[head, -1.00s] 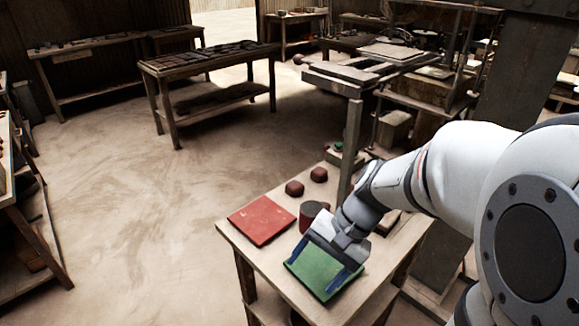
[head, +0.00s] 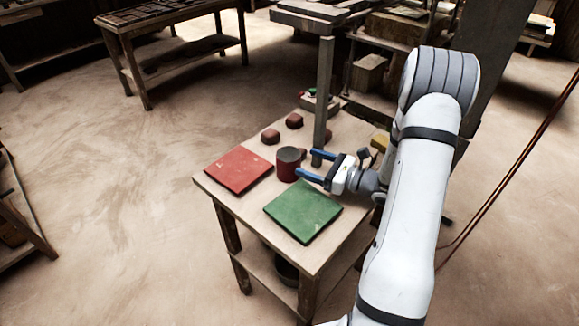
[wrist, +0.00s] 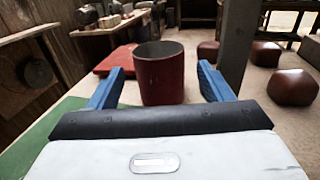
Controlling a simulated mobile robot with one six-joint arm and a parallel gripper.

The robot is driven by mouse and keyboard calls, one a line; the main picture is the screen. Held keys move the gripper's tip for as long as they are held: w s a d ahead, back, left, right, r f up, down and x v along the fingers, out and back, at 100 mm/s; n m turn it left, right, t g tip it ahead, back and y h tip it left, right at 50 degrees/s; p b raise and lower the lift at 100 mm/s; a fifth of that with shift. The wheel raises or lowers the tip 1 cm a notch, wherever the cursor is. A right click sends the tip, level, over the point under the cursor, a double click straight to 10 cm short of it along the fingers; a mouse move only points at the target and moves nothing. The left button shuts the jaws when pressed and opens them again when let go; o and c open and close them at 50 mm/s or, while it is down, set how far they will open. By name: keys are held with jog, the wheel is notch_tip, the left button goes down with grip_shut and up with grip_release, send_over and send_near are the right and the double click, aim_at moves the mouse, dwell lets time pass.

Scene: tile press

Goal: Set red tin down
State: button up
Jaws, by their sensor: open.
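The red tin (head: 288,165), a dark red open-topped cylinder, stands upright on the wooden table (head: 218,192), between a red square mat (head: 239,169) and a green square mat (head: 303,210). It also shows in the wrist view (wrist: 162,82), upright and framed between my fingers. My gripper (head: 308,163) is open with blue fingers, level and pointing left at the tin. The fingertips are at the tin's near side; whether they touch it I cannot tell. In the wrist view my gripper (wrist: 160,68) holds nothing.
Several dark red lumps (head: 271,136) lie farther back on the table, and a grey post (head: 324,100) rises behind the gripper. A small box with green and red buttons (head: 317,102) is at the table's back. A bench with dark tiles (head: 165,15) stands at upper left.

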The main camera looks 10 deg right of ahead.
aim_at(299, 160)
jog(key=p+x, duration=0.1)
jog(key=x, duration=0.6)
jog(key=shift+s+f+p, duration=0.1)
jog(key=shift+f+p, duration=0.05)
jog(key=shift+p, duration=0.15)
jog(key=shift+c, duration=0.4)
jog(key=c, duration=0.8)
jog(key=shift+o, duration=0.2)
